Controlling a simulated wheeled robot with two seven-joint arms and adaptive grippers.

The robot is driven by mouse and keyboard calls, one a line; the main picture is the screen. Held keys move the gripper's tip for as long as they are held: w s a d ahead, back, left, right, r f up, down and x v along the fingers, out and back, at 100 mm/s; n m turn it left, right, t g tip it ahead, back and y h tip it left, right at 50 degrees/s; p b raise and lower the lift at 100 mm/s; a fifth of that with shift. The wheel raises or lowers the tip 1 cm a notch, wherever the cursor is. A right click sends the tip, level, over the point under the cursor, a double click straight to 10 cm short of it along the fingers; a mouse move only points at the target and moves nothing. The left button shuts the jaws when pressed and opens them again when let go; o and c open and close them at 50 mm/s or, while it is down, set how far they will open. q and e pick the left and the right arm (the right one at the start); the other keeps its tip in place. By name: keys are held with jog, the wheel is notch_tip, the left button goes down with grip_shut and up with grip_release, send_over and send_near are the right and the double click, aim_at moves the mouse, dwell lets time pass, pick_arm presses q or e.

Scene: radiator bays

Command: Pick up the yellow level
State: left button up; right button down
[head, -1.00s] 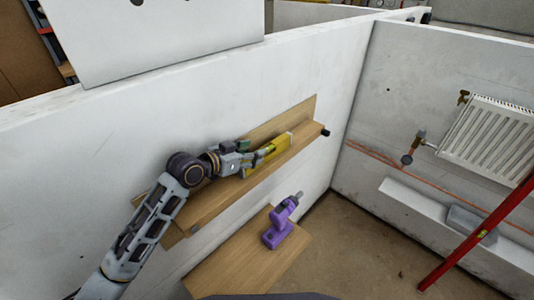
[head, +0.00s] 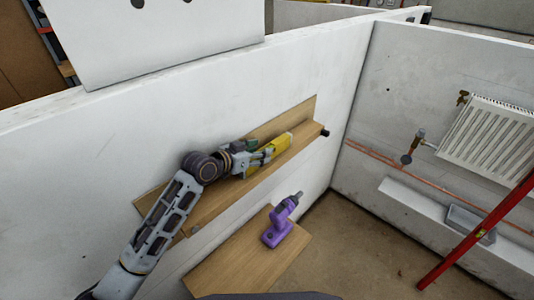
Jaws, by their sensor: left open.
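The yellow level (head: 281,143) lies on a wooden wall shelf (head: 215,205) fixed to the white partition. My left gripper (head: 265,156) is at the level's near left end, with its fingers open and pointing right along the shelf. The fingers overlap the level in the picture, and I cannot tell whether they touch it. The fingers hide part of the level's left end. My right gripper is not in view.
A purple drill (head: 279,222) stands on a lower wooden board (head: 240,262) below the shelf. At right are a white radiator (head: 490,138), a grey tray (head: 468,222) and a leaning red level (head: 475,238). Brown floor is clear between.

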pick_arm(q)
jog(key=shift+x, duration=1.15)
jog(key=shift+c, duration=0.3)
grip_shut()
jog(key=shift+r, duration=0.15)
notch_tip(320, 180, up, 10)
dwell(0.5)
